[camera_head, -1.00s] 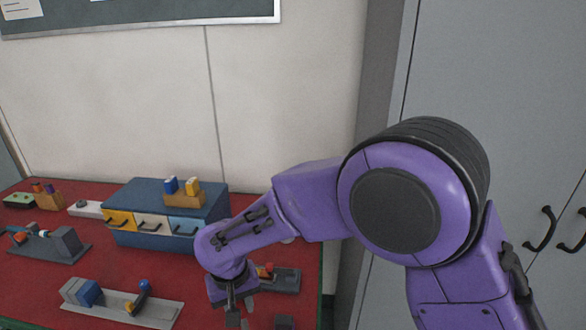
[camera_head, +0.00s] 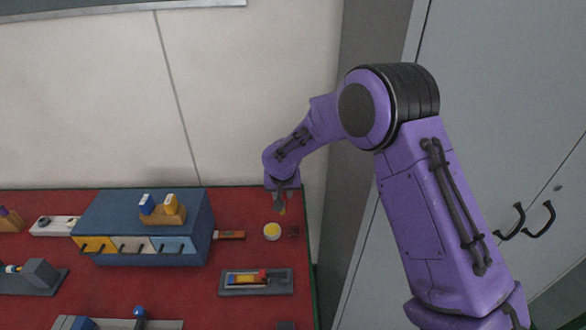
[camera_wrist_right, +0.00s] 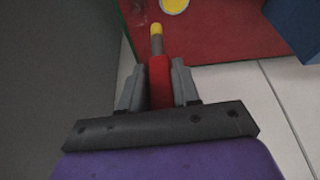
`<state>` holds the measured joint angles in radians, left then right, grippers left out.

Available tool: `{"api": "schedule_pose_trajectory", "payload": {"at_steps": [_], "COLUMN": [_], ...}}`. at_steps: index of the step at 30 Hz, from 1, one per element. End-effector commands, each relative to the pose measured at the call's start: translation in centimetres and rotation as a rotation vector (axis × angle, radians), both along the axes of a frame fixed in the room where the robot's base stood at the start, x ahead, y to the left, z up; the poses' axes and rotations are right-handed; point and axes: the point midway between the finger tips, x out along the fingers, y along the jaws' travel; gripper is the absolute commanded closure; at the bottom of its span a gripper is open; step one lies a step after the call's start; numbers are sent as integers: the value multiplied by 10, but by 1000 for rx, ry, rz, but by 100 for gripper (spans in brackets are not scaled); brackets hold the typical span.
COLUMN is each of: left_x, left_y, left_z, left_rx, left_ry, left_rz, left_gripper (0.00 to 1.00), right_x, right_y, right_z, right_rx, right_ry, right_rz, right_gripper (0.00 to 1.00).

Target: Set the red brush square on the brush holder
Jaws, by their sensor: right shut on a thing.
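My right gripper (camera_head: 281,200) is at the back right of the red table, in front of the wall. In the right wrist view it (camera_wrist_right: 159,85) is shut on the red brush (camera_wrist_right: 159,78), whose grey neck and yellow tip point away from the palm. In the head view the gripper mostly hides the brush. A small dark red block (camera_head: 293,231), possibly the brush holder, sits on the table just below and right of the gripper. The brush appears above the table and apart from it. My left gripper is not in view.
A round yellow-topped pot (camera_head: 272,231) stands beside the dark block. A blue drawer cabinet (camera_head: 143,228) stands to the left, with a reddish-brown bar (camera_head: 229,235) at its right side. A grey tray (camera_head: 228,290) with coloured pieces lies nearer. A grey locker (camera_head: 490,110) is at right.

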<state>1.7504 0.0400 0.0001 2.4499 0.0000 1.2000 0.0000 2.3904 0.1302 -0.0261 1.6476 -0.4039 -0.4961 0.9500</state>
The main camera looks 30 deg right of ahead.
Motion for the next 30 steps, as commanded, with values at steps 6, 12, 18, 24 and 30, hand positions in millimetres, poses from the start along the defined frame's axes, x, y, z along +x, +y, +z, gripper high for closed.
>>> {"api": "schedule_pose_trajectory", "payload": {"at_steps": [6, 12, 18, 24, 30], "left_x": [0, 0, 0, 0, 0], "left_y": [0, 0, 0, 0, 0], "left_z": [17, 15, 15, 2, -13], "left_rx": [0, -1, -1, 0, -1], "left_ry": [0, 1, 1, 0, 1], "left_rz": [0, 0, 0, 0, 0], "left_gripper": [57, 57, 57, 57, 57], "right_x": [0, 0, -2, -2, -3], "right_y": [-41, -42, -40, -39, -40], "right_z": [8, 7, 6, -15, -41], "right_rx": [-20, -20, -20, -20, -20], "right_ry": [-28, -29, -29, -27, -27], "right_rz": [-54, -55, -54, -54, -55], "right_gripper": [100, 100, 100, 100, 100]}}
